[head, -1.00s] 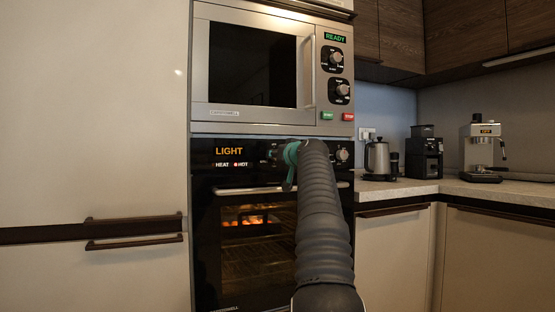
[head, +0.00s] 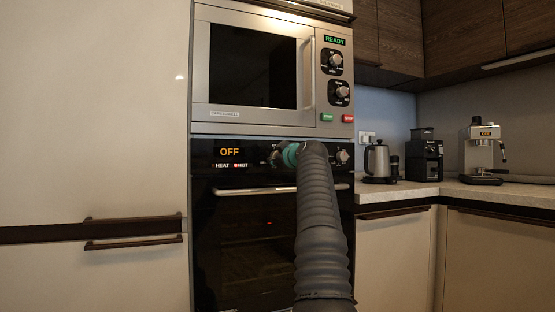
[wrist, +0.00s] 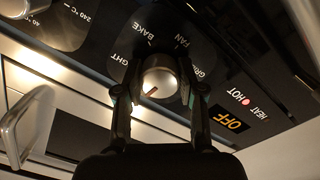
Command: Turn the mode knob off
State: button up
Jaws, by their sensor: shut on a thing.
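The mode knob (wrist: 160,82) is a round silver knob with a dark pointer mark, on the oven's black panel in the wrist view. The words LIGHT, BAKE, FAN and part of another label ring it. My gripper (wrist: 158,92) is shut on the knob, one finger on each side of it. In the head view my gripper (head: 291,154) is at the oven panel, and my arm hides most of the knob. The oven display (head: 229,153) reads OFF in orange; it also shows in the wrist view (wrist: 227,120).
Another oven knob (head: 343,156) sits right of my gripper. The oven handle (head: 240,191) runs below the panel. A microwave (head: 253,66) with two knobs is above. A kettle (head: 378,160), a grinder (head: 426,158) and an espresso machine (head: 482,152) stand on the right counter.

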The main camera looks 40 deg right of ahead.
jog(key=shift+f+n, duration=0.1)
jog(key=shift+n, duration=0.6)
jog(key=o, duration=1.1)
jog(key=shift+o, duration=0.2)
jog(key=shift+s, duration=0.1)
jog(key=shift+s+a+r, duration=0.2)
jog(key=shift+s, duration=0.4)
jog(key=v, duration=1)
jog(key=shift+s+f, duration=0.2)
jog(key=shift+s, duration=0.05)
